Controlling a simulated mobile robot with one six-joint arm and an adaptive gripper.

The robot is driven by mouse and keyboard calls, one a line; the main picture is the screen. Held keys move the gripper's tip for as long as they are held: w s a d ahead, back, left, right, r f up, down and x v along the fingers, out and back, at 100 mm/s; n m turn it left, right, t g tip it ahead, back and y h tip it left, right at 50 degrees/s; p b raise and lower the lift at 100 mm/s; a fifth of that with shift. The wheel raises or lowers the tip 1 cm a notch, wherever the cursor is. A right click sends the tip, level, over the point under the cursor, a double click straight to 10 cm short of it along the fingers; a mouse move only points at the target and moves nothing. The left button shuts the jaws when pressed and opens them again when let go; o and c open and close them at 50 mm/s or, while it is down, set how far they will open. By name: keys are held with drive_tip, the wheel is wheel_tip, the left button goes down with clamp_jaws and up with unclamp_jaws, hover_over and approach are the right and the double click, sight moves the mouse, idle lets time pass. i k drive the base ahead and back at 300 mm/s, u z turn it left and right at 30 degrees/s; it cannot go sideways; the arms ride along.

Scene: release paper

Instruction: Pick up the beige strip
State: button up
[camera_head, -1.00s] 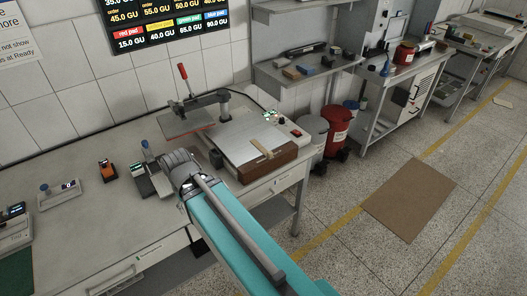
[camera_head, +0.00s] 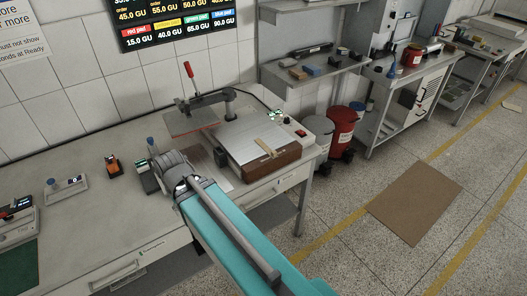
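The beige strip (camera_head: 267,148) lies on the white top of a brown-fronted machine (camera_head: 236,144) on the workbench, close to its front edge. My teal and grey arm reaches in from the lower right, and its grey wrist (camera_head: 172,170) is over the bench, to the left of the machine and apart from the strip. My gripper's fingers are hidden behind the wrist, so I cannot see whether they are open or shut.
A press with a red-handled lever (camera_head: 190,82) stands behind the machine. An orange device (camera_head: 114,166) and a white device with a blue knob (camera_head: 66,188) sit left on the bench. Grey and red bins (camera_head: 341,128) stand right of the bench. A brown mat (camera_head: 415,204) lies on the floor.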

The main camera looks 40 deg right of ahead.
sight(273, 154)
drive_tip(key=u, duration=0.25)
drive_tip(key=k, duration=1.5)
drive_tip(key=z, duration=0.55)
drive_tip(key=i, duration=1)
